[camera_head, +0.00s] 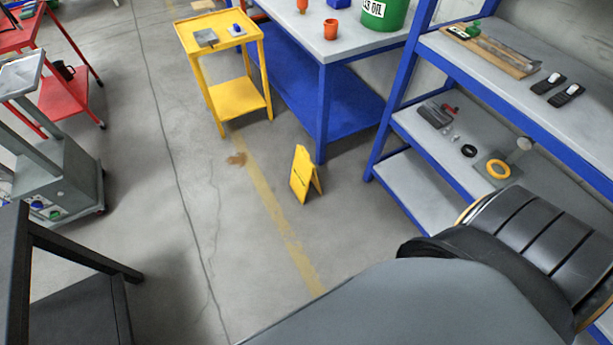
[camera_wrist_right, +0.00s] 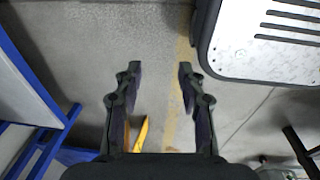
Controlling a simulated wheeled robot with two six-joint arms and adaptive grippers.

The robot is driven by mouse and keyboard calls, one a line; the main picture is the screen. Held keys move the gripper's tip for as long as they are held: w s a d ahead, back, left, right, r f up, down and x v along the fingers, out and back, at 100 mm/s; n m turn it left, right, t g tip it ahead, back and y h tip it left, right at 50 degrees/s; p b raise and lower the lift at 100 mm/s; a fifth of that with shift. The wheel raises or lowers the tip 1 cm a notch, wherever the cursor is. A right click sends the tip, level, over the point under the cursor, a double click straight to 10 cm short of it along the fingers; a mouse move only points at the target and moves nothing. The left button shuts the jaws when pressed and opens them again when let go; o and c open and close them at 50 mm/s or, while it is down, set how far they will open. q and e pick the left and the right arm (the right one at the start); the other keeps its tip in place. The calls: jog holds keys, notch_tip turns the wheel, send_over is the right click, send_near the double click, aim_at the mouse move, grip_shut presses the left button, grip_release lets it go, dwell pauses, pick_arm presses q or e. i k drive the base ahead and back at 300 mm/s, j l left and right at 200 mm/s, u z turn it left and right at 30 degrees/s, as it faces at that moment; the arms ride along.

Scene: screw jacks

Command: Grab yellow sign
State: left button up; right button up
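The yellow sign (camera_head: 305,174) is a folding floor sign standing upright on the concrete floor in the head view, near a leg of the blue workbench. In the right wrist view, part of the yellow sign (camera_wrist_right: 141,134) shows low in the picture, beside the inner side of the left finger; its lower part is hidden by the gripper body. My right gripper (camera_wrist_right: 158,72) is open, its two fingers wide apart with only floor between the tips. The right gripper's fingers do not show in the head view. My left gripper is in neither view.
A yellow cart (camera_head: 240,97) and a blue workbench (camera_head: 322,75) stand behind the sign. A blue-framed shelf (camera_head: 425,145) is on the right. A red cart (camera_head: 75,100) and grey machine (camera_head: 70,175) are on the left. The floor around the sign is mostly clear.

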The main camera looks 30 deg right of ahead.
aim_at(304, 171)
jog(key=z, duration=0.9)
jog(key=i+j+z, duration=0.55)
jog(key=z, duration=0.15)
jog(key=i+j+z, duration=0.15)
jog(key=j+z, duration=0.2)
jog(key=j, duration=0.15)
jog(key=i+j+z, duration=0.15)
jog(key=j+z, duration=0.25)
jog(key=i+j, duration=0.1)
jog(key=j, duration=0.45)
jog(key=i+j, duration=0.1)
jog(key=j, duration=0.45)
jog(key=i+j+z, duration=0.1)
jog(key=j, duration=0.45)
jog(key=i+j, duration=0.1)
jog(key=j, duration=0.45)
